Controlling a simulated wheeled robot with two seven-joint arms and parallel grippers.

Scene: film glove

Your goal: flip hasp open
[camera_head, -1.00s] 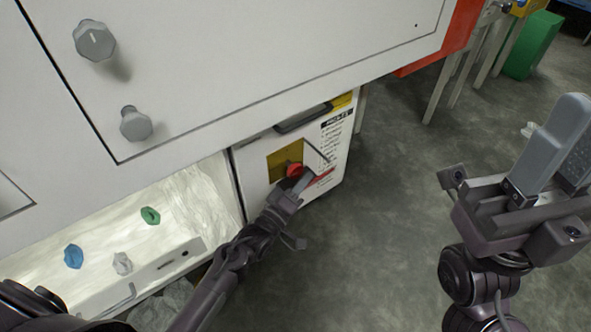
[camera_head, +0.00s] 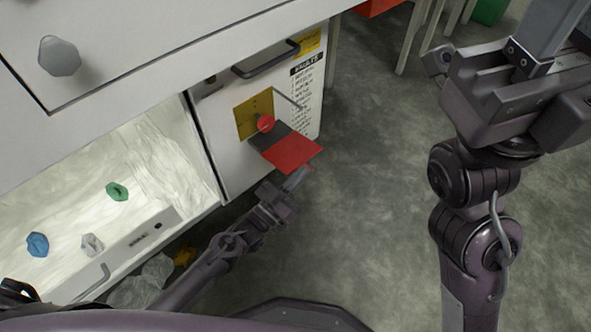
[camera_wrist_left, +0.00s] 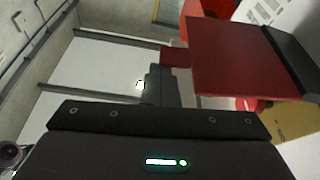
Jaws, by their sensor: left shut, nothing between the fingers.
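The hasp flap (camera_head: 292,150), red with a dark band near its hinge side, sticks out from the front of the low white cabinet (camera_head: 232,165). A red knob (camera_head: 265,122) sits on a yellow plate (camera_head: 250,112) behind it. My left gripper (camera_head: 298,178) is shut and empty, just below the flap's outer edge; I cannot tell whether it touches. In the left wrist view the flap (camera_wrist_left: 235,58) is large at the upper right, beside my dark fingers (camera_wrist_left: 168,75). My right gripper (camera_head: 552,30) is raised at the right, its fingertips cut off; its opening is unclear.
A black handle (camera_head: 265,58) and a thin rod (camera_head: 288,98) are on the cabinet front. A lit bay at left holds blue (camera_head: 37,244), grey and green (camera_head: 117,191) knobs. A larger white panel overhangs above. Open grey floor (camera_head: 390,150) lies right of the cabinet.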

